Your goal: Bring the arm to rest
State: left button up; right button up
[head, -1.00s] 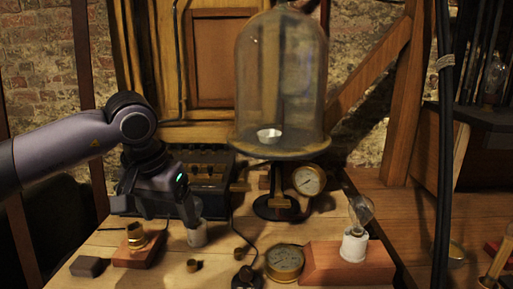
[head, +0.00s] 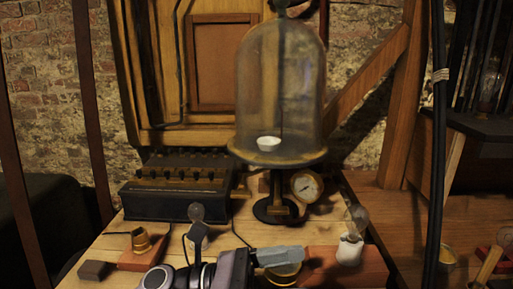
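My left arm now shows low in the middle of the head view, its lower part cut off by the bottom edge. My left gripper (head: 247,262) is there, seen foreshortened, with a grey piece reaching right over the round brass gauge (head: 284,276). I cannot make out both fingertips or the gap between them. Nothing is clearly held. My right gripper is not in view.
A glass bell jar (head: 281,95) stands on a pedestal behind, with a dial gauge (head: 306,186) beside it. A black box with knobs (head: 177,188) is at the back left. A brass socket on a wooden block (head: 140,254) is at left. Another bulb (head: 355,220) stands on a white holder (head: 350,250) at right.

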pick_arm(q)
jog(key=w+a+f+n+t+y+p, duration=0.15)
jog(key=a+f+n+t+y, duration=0.35)
jog(key=n, duration=0.6)
jog(key=w+a+f+n+t+y, duration=0.1)
jog(key=w+a+n+t, duration=0.15)
jog(key=n+t, duration=0.65)
jog(key=w+a+f+n+t+y+p, duration=0.1)
jog(key=a+f+n+t+y, duration=0.25)
jog(key=n, duration=0.85)
jog(key=s+a+f+n+g+y+p, duration=0.1)
jog(key=s+a+f+n+g+y, duration=0.2)
jog(key=s+a+f+n, duration=0.4)
jog(key=s+a+f+n+g+y, duration=0.3)
jog(key=s+a+f+n+y, duration=0.2)
jog(key=s+f+n, duration=0.3)
notch_tip(320, 180, down, 5)
jog(key=a+n, duration=0.1)
jog(key=n, duration=0.3)
jog(key=shift+s+a+f+g+y+p, duration=0.2)
jog(key=shift+s+a+g+y+p, duration=0.15)
jog(key=shift+s+a, duration=0.05)
